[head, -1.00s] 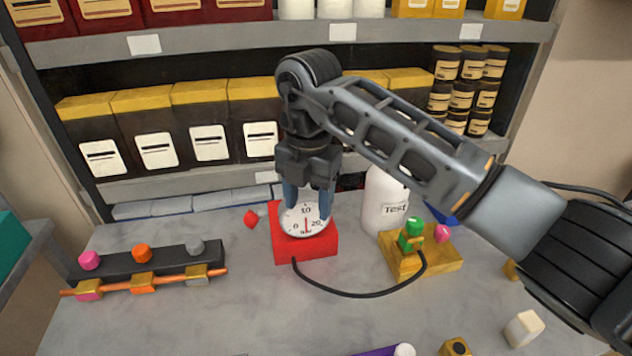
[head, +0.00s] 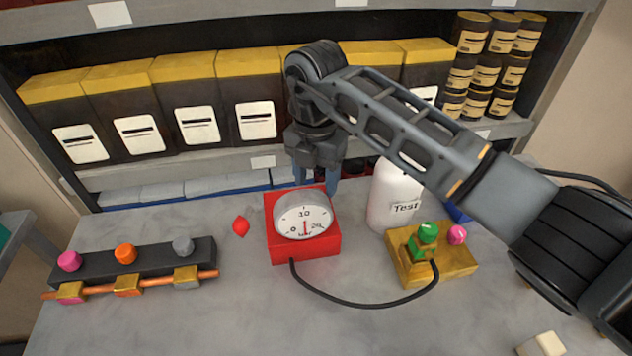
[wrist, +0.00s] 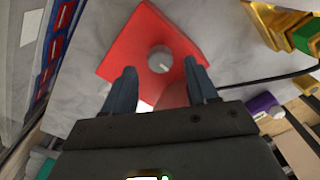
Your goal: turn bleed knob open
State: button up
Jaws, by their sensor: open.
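A red box (head: 282,252) carries a round white dial gauge (head: 304,223) and stands on the grey bench. A small round grey knob with a pale mark (wrist: 160,58) shows on the red box in the wrist view; I cannot tell for certain that it is the bleed knob. My gripper (head: 316,185) hangs at the far edge of the box, behind the gauge; its fingertips are partly hidden in the head view. In the wrist view my gripper (wrist: 160,80) is open, with the grey knob beyond the gap between its fingers, apart from them.
A manifold with pink, orange and grey knobs (head: 126,262) lies left. A small red piece (head: 241,227) is beside the box. Shelves rise behind.

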aim_at(316, 197)
jog(key=shift+f, duration=1.35)
jog(key=shift+c, duration=0.4)
jog(key=c, duration=1)
